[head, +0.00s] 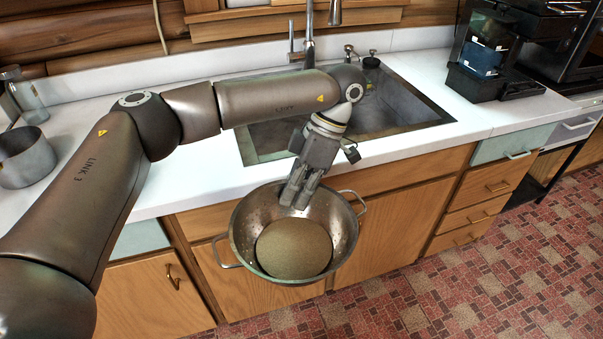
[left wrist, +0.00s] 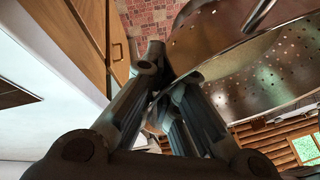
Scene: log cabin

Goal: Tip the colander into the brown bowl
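The metal colander (head: 345,225), with side handles and small holes, is in the air in front of the cabinets, just off the counter's front edge. It also shows in the left wrist view (left wrist: 235,60). A round, matte tan-brown shape (head: 292,249) fills its lower inside; I cannot tell what it is. My left gripper (head: 296,195) reaches down over the far rim. Its fingers (left wrist: 168,85) are close together with the rim at their tips, so it appears shut on the colander. I cannot make out a separate brown bowl. My right gripper is not in view.
A sink (head: 395,108) with a faucet (head: 309,45) lies behind the left arm. A metal pot (head: 25,158) stands at the counter's left, and a dark appliance (head: 490,55) at the right. The tiled floor (head: 450,285) at lower right is clear.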

